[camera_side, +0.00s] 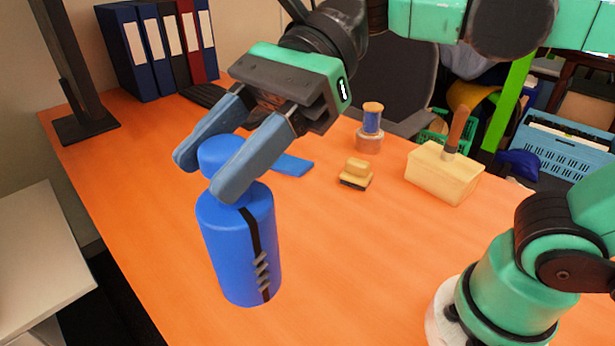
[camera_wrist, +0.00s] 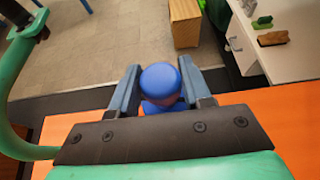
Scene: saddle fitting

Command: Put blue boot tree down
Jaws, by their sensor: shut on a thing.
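The blue boot tree (camera_side: 236,245) is a smooth blue cylinder with a rounded knob on top, a black stripe and grey lacing marks down one side. It stands upright in the side view, near the front of the orange table (camera_side: 330,275). My gripper (camera_side: 207,175) is shut on its top knob, with one finger on each side. The wrist view shows the knob (camera_wrist: 162,84) between the two fingers; the lower body is mostly hidden there. I cannot tell whether its base touches the table or hangs a little above it.
A flat blue piece (camera_side: 292,165) lies behind the boot tree. A tan brush (camera_side: 356,174), a blue thread spool (camera_side: 371,118) and a pale block with a wooden handle (camera_side: 443,174) stand to the right. Binders (camera_side: 160,45) and a dark stand (camera_side: 85,125) are at the back left.

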